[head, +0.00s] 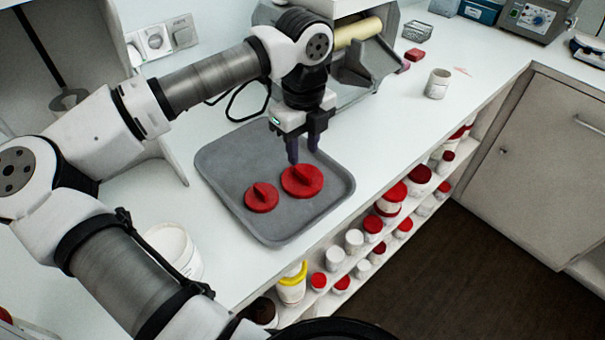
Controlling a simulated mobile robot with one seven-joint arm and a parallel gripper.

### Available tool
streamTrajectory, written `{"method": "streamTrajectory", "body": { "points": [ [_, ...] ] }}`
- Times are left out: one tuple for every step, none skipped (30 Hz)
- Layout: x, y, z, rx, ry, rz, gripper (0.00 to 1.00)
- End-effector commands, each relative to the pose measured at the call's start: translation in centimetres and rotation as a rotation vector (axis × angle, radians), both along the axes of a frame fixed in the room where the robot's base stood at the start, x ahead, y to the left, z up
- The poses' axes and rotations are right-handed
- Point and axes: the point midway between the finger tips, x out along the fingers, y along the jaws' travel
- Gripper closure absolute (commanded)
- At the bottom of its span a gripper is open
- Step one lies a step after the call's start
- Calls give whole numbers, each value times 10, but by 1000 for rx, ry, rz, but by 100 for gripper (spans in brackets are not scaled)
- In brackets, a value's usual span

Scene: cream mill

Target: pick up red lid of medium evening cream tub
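Two red lids lie on a grey tray on the white counter in the head view. The larger red lid (302,181) is on the right and has a raised grip bar across its top. The smaller red lid (261,198) is to its left and nearer the front, with a similar bar. I cannot tell from labels which tub each lid belongs to. My gripper (303,160) points down just above the back edge of the larger lid. Its two dark fingers are apart with nothing seen between them. Whether the fingertips touch the lid is unclear.
The grey tray (225,160) has bare room around the lids. A white tub (174,250) stands left of it, and a machine with a cream roller (358,32) behind. A small jar (437,84) stands on the right counter. Shelves below hold several red-lidded tubs (391,196).

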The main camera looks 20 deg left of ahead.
Motion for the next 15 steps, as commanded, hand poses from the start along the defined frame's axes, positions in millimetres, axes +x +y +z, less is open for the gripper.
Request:
{"method": "streamTrajectory", "body": {
  "points": [
    [0,0,-2,-1,1,-1,65],
    [-1,0,-4,-2,1,-1,65],
    [-1,0,-6,-2,2,-2,65],
    [-2,0,-8,-2,2,-2,65],
    [-2,0,-11,-2,2,-2,65],
    [-3,-1,-16,-4,3,-3,65],
    [-4,-1,-20,-4,3,-3,65],
    [-5,-1,-24,-5,3,-3,65],
    [-6,-1,-30,-4,3,-3,65],
    [-6,-1,-35,-5,3,-2,65],
    [-5,0,-40,-4,3,-2,65],
    [-5,0,-45,-3,2,-2,65],
    [-5,0,-48,-3,1,-2,65],
    [-5,0,-51,-3,1,-2,65],
    [-5,-1,-53,-3,1,-2,65]
  ]
}}
